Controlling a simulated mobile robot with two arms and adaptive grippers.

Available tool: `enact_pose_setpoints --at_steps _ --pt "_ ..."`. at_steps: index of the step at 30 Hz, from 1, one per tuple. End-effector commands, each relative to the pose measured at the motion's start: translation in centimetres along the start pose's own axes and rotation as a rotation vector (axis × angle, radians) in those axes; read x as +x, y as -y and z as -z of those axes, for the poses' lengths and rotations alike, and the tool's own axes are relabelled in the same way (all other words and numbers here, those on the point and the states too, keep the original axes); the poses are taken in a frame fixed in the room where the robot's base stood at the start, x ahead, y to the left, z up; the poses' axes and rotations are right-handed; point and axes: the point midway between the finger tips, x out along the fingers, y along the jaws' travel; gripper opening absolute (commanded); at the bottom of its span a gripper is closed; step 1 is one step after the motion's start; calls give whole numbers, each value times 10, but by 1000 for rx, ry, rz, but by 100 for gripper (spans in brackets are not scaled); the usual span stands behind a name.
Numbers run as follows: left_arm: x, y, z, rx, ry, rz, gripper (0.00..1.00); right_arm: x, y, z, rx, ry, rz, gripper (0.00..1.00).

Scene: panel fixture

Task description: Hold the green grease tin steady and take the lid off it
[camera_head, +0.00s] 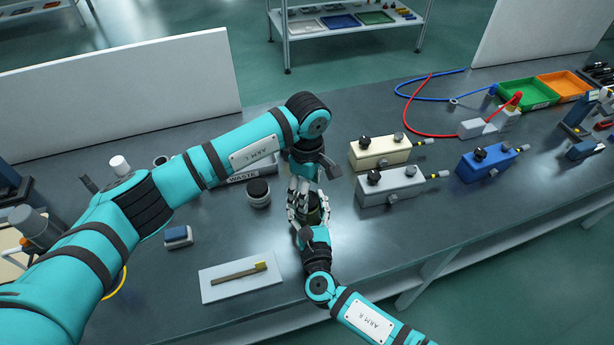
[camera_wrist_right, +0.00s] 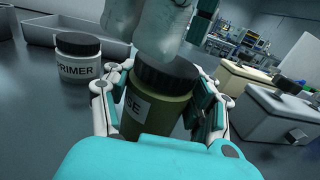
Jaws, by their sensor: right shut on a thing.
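The green grease tin (camera_wrist_right: 150,119) stands upright in the right wrist view, with part of a white label and a black lid (camera_wrist_right: 168,74) on top. In the head view the tin (camera_head: 314,208) is mostly hidden between my two grippers. My right gripper (camera_head: 311,217) is shut around the tin's body; its fingers flank the tin in the wrist view. My left gripper (camera_head: 298,194) comes down from above, and its pale fingers (camera_wrist_right: 150,28) overlap the lid's far upper side. Whether they are closed on the lid is hidden.
A black-lidded PRIMER jar (camera_head: 258,193) stands left of the tin, near the WASTE tray (camera_head: 240,176). Cream (camera_head: 380,152) and grey (camera_head: 391,187) valve boxes stand close on the right. A brush lies on a white plate (camera_head: 240,276) at front left. Bench is clear front right of the tin.

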Motion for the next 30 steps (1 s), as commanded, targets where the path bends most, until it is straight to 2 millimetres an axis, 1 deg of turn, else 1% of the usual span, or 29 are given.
enact_pose_setpoints --at_steps 1,3,6,16,27,30 --pt "7 0 -1 -1 2 2 70 0 0 0 0 1 0 0" --pt "15 0 0 -1 2 1 70 0 0 0 0 1 0 0" --pt "22 0 0 -1 1 0 70 0 0 0 0 1 0 0" --pt "25 0 0 -1 1 -1 70 0 0 0 1 1 0 0" --pt "24 -1 0 -1 0 -3 22 0 -1 0 1 1 -2 0" --pt "24 -1 0 -2 0 -5 11 0 -2 0 1 1 -4 0"
